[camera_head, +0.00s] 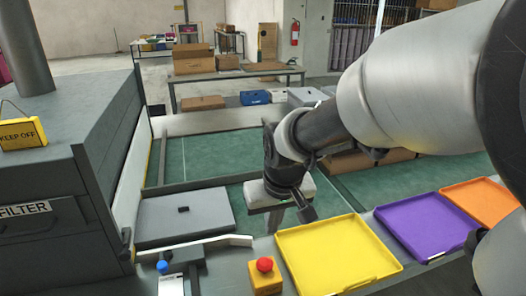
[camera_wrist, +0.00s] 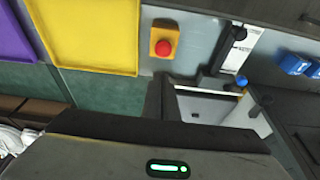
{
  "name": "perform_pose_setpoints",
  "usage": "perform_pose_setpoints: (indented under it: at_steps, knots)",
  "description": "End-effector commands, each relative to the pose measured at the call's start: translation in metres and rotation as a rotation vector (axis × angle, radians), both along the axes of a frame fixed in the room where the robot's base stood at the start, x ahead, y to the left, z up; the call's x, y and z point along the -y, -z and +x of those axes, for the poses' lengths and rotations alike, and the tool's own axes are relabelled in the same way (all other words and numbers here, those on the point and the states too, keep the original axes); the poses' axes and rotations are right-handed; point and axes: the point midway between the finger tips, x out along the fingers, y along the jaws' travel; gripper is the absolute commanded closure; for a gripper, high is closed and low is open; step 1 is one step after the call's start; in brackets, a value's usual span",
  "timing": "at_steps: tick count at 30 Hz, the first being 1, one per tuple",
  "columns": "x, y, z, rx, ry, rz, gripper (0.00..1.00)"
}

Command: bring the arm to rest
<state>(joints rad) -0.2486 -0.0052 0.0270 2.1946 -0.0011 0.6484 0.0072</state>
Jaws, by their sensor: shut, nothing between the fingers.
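My gripper (camera_head: 274,224) hangs at the end of my arm in the middle of the head view, above the green floor and just behind the yellow tray (camera_head: 338,254). Its fingers are together with nothing between them. In the wrist view the dark fingers of my gripper (camera_wrist: 161,92) show in the middle, below the emergency button (camera_wrist: 163,46). My arm comes in from the right of the head view and hides part of the room behind it.
A purple tray (camera_head: 425,225) and an orange tray (camera_head: 481,202) lie right of the yellow one. The red-topped emergency button (camera_head: 265,277) stands at its left. A grey machine (camera_head: 60,190) fills the left side. A table with cardboard boxes (camera_head: 193,60) stands behind.

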Motion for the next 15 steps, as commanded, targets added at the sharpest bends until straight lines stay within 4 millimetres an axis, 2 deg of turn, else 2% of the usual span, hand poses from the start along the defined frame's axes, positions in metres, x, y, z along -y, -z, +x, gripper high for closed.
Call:
perform_pose_setpoints:
  at_steps: [2, 7, 10, 15]
  knots:
    - [0.014, -0.018, -0.01, 0.026, 0.027, 0.005, 1.0]
    - [0.058, -0.061, -0.054, 0.087, 0.115, 0.014, 1.0]
    - [0.076, -0.075, -0.08, 0.115, 0.159, 0.017, 1.0]
    - [0.097, -0.088, -0.114, 0.153, 0.214, 0.02, 1.0]
